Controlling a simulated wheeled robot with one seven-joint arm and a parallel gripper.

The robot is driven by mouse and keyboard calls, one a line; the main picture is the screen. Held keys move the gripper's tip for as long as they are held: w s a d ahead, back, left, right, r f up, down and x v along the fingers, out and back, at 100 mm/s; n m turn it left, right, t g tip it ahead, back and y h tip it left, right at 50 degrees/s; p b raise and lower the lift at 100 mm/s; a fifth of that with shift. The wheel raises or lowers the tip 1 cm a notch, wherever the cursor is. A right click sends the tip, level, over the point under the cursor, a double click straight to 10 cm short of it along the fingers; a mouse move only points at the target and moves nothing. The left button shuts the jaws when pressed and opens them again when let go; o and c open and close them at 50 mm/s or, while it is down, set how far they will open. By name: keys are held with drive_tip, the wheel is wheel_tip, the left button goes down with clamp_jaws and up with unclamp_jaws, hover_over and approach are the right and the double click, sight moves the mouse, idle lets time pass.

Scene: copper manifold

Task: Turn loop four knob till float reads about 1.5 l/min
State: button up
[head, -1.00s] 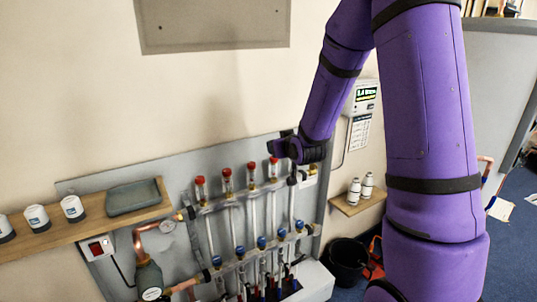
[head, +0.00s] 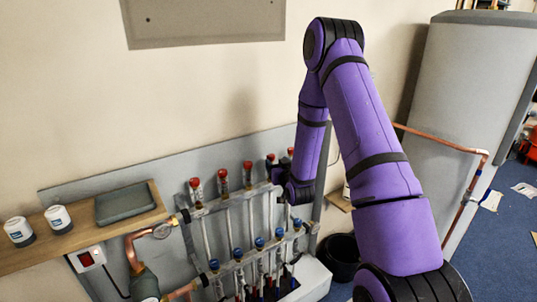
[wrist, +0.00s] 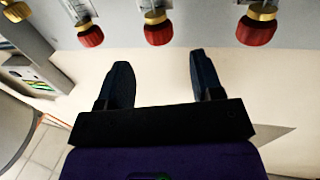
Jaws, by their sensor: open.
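The manifold has a row of upright flow meters with red caps. Counted from the left in the head view, the fourth red cap (head: 270,158) is close to my gripper (head: 280,176), which is partly hidden by my arm. In the wrist view, turned upside down, my gripper (wrist: 160,62) is open and empty. Its fingers point toward a middle red cap (wrist: 158,34), which lies just beyond the fingertips, apart from them. Other red caps sit to the left (wrist: 90,36) and right (wrist: 256,32). The float scales are too small to read.
Blue knobs (head: 237,253) line the lower bar. A wooden shelf (head: 75,233) holds white-labelled jars and a grey tray (head: 124,203) at the left. A black bucket (head: 340,256) stands on the floor. A large grey cylinder (head: 455,110) with a copper pipe is at the right.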

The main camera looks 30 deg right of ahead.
drive_tip(key=w+d, duration=0.1)
drive_tip(key=w, duration=0.7)
drive_tip(key=shift+w+d, duration=0.2)
drive_tip(key=shift+d, duration=0.15)
drive_tip(key=c, duration=0.9)
